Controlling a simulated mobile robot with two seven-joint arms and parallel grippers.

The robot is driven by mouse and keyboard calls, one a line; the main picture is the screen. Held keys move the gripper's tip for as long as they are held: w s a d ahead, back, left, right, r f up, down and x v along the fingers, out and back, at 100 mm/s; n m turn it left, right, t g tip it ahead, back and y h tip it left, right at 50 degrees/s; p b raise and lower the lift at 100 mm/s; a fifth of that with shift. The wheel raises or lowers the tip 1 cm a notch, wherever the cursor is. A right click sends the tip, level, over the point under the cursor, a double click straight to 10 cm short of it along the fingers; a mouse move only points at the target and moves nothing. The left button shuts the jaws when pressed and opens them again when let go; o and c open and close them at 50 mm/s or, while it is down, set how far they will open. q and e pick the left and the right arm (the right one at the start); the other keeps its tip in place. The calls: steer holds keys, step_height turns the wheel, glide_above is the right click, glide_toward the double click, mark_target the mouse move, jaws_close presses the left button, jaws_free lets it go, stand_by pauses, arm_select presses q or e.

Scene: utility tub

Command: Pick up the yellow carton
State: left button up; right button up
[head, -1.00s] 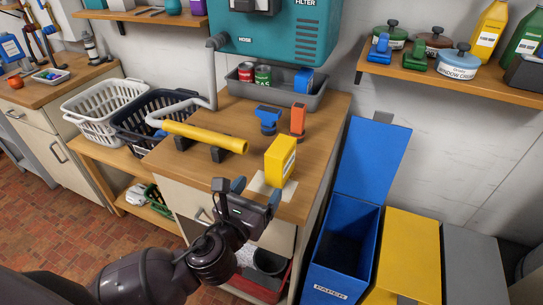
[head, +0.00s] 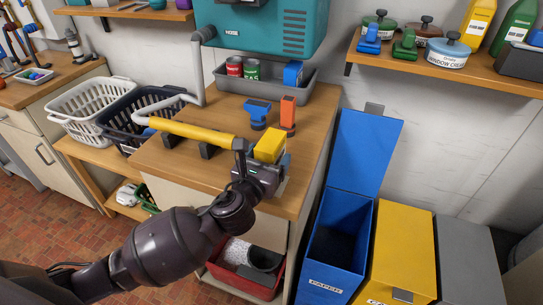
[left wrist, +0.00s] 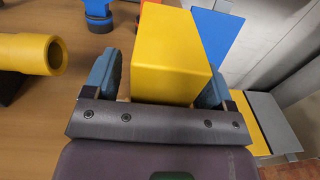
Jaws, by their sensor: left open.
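The yellow carton (head: 269,145) stands near the front right corner of the wooden counter (head: 216,176). My left gripper (head: 263,162) is open and at the carton, hiding its lower part in the head view. In the left wrist view the carton (left wrist: 170,55) is between the two blue-padded fingers of the left gripper (left wrist: 155,82). A narrow gap shows beside the left finger; I cannot tell whether the right finger touches. My right gripper is not in view.
A yellow tube (head: 192,132) lies on dark supports left of the carton, close to the gripper. A blue tool (head: 257,113) and an orange tool (head: 288,114) stand behind. An open blue bin (head: 337,245) is right of the counter.

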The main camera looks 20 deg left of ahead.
arm_select(q)
steer(key=shift+w, duration=0.35)
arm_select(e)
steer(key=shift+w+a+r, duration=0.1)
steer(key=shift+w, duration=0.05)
arm_select(q)
steer(key=c, duration=1)
steer(key=shift+r, duration=0.1)
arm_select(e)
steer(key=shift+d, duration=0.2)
arm_select(q)
steer(key=shift+r, duration=0.25)
steer(key=shift+r+p, duration=2.9)
steer(key=shift+r, duration=6.8)
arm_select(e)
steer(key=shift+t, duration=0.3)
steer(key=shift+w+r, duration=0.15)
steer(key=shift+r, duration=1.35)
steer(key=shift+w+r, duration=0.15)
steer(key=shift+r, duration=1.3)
